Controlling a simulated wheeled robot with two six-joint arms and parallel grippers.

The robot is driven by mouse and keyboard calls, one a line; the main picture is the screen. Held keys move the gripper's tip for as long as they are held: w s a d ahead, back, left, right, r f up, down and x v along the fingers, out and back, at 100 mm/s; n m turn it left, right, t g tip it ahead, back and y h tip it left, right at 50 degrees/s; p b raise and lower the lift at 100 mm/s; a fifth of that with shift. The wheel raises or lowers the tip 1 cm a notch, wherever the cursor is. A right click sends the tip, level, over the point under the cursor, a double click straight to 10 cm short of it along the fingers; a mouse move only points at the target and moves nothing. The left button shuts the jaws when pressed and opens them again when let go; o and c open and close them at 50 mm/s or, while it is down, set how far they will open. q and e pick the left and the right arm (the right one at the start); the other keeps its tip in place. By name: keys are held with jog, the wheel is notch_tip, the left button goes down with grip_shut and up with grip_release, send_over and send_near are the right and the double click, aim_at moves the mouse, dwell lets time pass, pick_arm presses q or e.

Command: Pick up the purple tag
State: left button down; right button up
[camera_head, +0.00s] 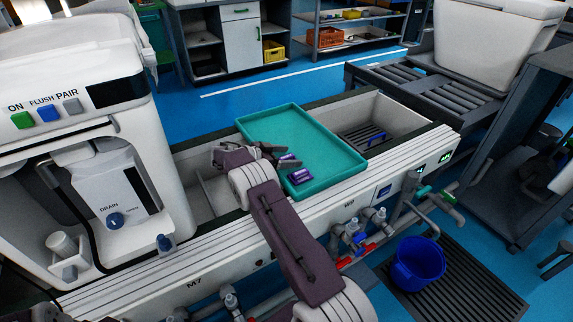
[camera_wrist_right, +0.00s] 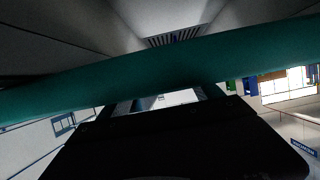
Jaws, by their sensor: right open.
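A purple tag (camera_head: 299,176) lies on the left part of the teal tray (camera_head: 325,146). A second small purple piece (camera_head: 288,157) shows just behind it, close to my gripper; whether it is a separate tag is too small to tell. My right gripper (camera_head: 272,152) is open, at the tray's left side, a little left of the purple pieces. I see nothing held in it. In the right wrist view a teal band (camera_wrist_right: 160,65), apparently the tray's edge, crosses the picture; no purple shows there. My left gripper is in neither view.
The tray rests across a pale trough (camera_head: 385,115) on the line. A white machine (camera_head: 75,120) with ON, FLUSH and PAIR buttons stands left. Pipes and valves run along the front, near a blue bucket (camera_head: 417,264). Much of the tray's right side is clear.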

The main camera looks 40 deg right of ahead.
aim_at(289, 156)
jog(key=shift+d, duration=0.2)
jog(key=c, duration=1.4)
notch_tip(289, 156, up, 5)
jog(key=p, duration=0.2)
jog(key=shift+p, duration=0.35)
jog(key=s+d+r+p, duration=0.2)
jog(key=s+r, duration=0.4)
jog(key=s, duration=0.6)
jog(key=r+p, duration=3.2)
jog(key=shift+w+d, duration=0.2)
jog(key=shift+w, duration=0.1)
